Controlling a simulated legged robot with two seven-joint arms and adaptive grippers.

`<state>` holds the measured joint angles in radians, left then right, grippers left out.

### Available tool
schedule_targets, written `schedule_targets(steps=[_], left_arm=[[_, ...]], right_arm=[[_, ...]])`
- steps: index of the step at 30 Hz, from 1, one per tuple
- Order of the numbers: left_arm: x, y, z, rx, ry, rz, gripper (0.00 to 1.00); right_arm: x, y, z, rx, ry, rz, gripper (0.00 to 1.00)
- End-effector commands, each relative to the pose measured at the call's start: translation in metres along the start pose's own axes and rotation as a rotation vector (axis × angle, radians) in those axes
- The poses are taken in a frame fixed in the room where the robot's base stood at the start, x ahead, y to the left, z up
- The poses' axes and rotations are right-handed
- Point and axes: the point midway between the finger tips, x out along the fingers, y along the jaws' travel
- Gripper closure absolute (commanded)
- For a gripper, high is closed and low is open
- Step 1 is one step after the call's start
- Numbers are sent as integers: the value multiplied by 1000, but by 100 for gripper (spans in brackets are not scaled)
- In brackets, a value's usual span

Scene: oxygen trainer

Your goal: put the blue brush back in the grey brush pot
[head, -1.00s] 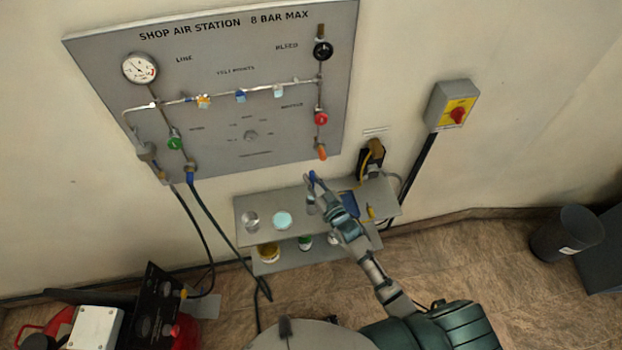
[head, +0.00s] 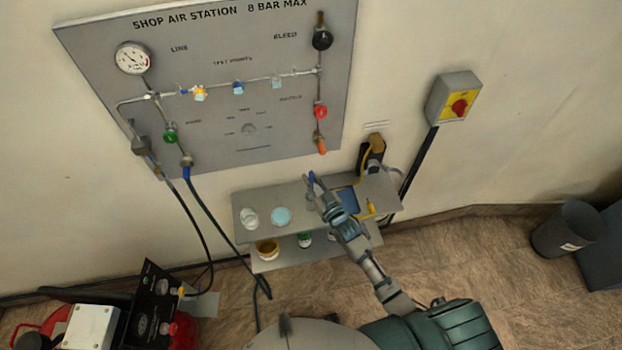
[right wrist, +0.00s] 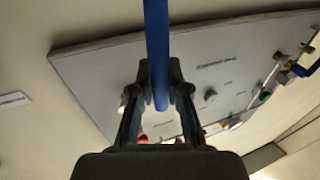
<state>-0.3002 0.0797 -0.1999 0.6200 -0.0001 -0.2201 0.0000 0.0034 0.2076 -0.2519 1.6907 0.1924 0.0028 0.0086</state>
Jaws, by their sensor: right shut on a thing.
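The blue brush (head: 311,179) is in my right gripper (head: 321,196), above the back of the upper shelf. In the right wrist view the blue handle (right wrist: 157,50) runs upright between the two fingers (right wrist: 160,100), which are closed on it. A small grey cylinder (head: 311,202) shows just below the brush, partly covered by the gripper; it looks like the grey brush pot. I cannot tell whether the brush's lower end is inside it or in front of it. My left gripper is out of view.
The grey shelf (head: 244,202) carries a whitish cup (head: 249,218), a pale blue round item (head: 281,216), a dark blue flat item (head: 348,200) and a yellow item (head: 370,207). Tins stand on the lower shelf (head: 285,261). The air panel (head: 220,130) is on the wall behind.

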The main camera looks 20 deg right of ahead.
Motion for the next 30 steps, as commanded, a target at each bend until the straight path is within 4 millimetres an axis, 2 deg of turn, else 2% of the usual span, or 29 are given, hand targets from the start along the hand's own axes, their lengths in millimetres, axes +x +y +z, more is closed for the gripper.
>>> schedule_targets(steps=[15,25,26,27,29,30], left_arm=[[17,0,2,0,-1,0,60],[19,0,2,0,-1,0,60],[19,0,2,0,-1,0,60],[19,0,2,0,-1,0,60],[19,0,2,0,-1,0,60],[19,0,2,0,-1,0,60]], right_arm=[[-2,0,25,0,-1,0,100],[-2,0,26,0,0,0,100],[-2,0,26,0,0,0,80],[-2,0,26,0,0,0,70],[-2,0,26,0,0,0,56],[-2,0,26,0,0,0,56]])
